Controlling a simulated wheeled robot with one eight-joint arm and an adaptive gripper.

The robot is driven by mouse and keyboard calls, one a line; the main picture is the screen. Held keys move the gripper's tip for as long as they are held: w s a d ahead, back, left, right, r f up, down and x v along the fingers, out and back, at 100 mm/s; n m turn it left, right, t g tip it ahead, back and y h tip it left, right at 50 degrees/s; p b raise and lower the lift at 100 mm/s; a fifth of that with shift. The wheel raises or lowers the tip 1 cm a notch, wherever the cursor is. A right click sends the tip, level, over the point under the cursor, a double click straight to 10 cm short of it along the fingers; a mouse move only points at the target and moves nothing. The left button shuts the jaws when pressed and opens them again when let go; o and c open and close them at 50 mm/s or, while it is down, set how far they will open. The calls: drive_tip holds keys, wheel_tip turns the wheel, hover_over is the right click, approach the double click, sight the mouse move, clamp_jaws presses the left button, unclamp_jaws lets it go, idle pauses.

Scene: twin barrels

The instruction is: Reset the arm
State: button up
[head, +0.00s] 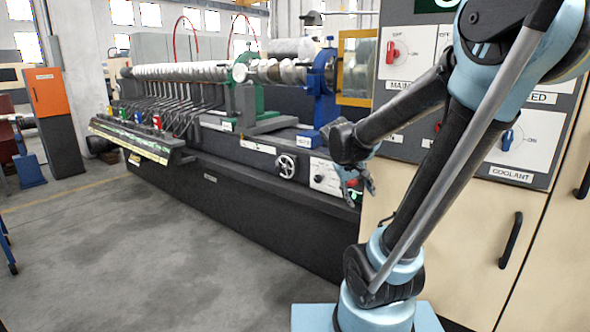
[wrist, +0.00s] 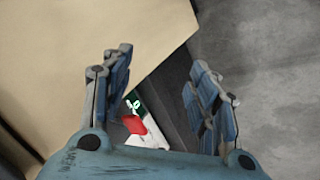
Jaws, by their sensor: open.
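My arm rises from its light blue base at the lower right in the head view and bends back down to the left. My gripper (head: 358,190) hangs in front of the cream cabinet's left edge, near the machine's right end. In the wrist view my gripper (wrist: 158,82) is open, with its blue fingers spread and nothing held between them. A red knob (wrist: 135,124) shows beyond the fingers, low in the gap, beside a dark green patch with white marks. I cannot tell whether anything touches the fingers.
A grey control panel (head: 408,77) with a red MAIN switch (head: 391,52) and a blue COOLANT switch (head: 507,140) tops the cream cabinet (head: 455,250) behind my arm. A long machine (head: 230,195) with a handwheel (head: 285,167) stands left. Open concrete floor (head: 110,255) lies in front.

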drive_tip(key=s+a+f+m+y, duration=0.1)
drive_tip(key=s+f+y, duration=0.1)
drive_tip(key=s, duration=0.6)
drive_tip(key=s+a+f+m+g+y, duration=0.1)
drive_tip(key=s+f+y, duration=0.1)
drive_tip(key=s+f, duration=0.3)
drive_tip(key=s, duration=0.4)
drive_tip(key=shift+s+a+y, duration=0.15)
drive_tip(key=shift+s+y, duration=0.15)
drive_tip(key=shift+f, duration=0.1)
drive_tip(key=shift+w+f, duration=0.2)
drive_tip(key=shift+w, duration=0.25)
idle(0.4)
